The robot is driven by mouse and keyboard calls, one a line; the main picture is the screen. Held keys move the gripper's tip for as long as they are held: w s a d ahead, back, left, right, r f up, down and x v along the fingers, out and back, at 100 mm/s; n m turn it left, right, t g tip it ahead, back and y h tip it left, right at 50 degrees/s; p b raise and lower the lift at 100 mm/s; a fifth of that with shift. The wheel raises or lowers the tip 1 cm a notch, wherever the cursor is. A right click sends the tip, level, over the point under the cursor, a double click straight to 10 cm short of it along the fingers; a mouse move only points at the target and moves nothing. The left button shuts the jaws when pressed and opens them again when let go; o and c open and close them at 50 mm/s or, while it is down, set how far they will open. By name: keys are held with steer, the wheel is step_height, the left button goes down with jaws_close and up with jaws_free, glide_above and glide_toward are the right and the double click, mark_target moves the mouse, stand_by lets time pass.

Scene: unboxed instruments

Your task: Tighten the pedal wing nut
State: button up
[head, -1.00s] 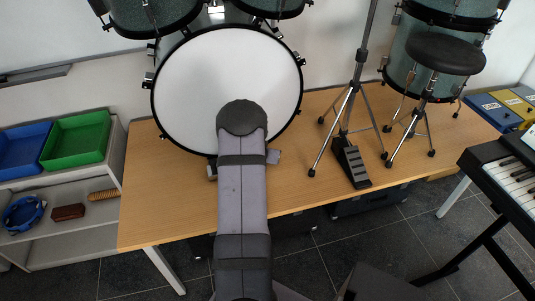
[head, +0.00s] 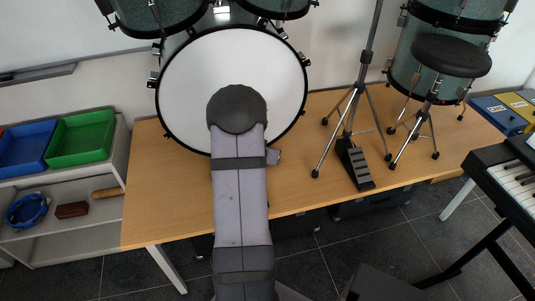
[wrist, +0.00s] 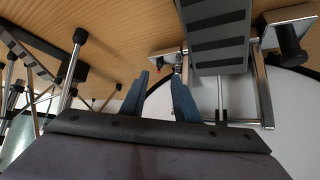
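The bass drum pedal shows in the wrist view as a dark ribbed footboard (wrist: 217,45) with metal frame parts around it. A small bright metal piece (wrist: 178,67) sits beside the footboard, just past my right fingertip; it may be the wing nut, but it is too small to be sure. My gripper (wrist: 160,76) is open, its two blue-grey fingers apart with nothing visible between them. The fingertips are close to the pedal's left side. In the head view my arm hides the gripper and most of the pedal at the foot of the bass drum (head: 190,90).
A hi-hat stand with its own pedal (head: 356,165) and a round stool (head: 450,56) stand to the right on the wooden table (head: 300,195). Green (head: 80,138) and blue (head: 25,148) trays sit on a shelf at left. A keyboard (head: 515,180) is at far right.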

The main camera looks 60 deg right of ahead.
steer(key=shift+d+f, duration=0.1)
jaws_close()
steer(key=s+d+r+t+y+b, duration=0.1)
steer(key=s+d+t+y+b, duration=0.1)
steer(key=s, duration=0.3)
steer(key=s+d+r+n+t+y+b, duration=0.1)
steer(key=s+d+r+t+y+b, duration=0.1)
steer(key=s, duration=0.4)
steer(key=shift+d+t+y+b, duration=0.15)
steer(key=shift+t+y+b, duration=0.25)
steer(key=shift+y+b, duration=0.45)
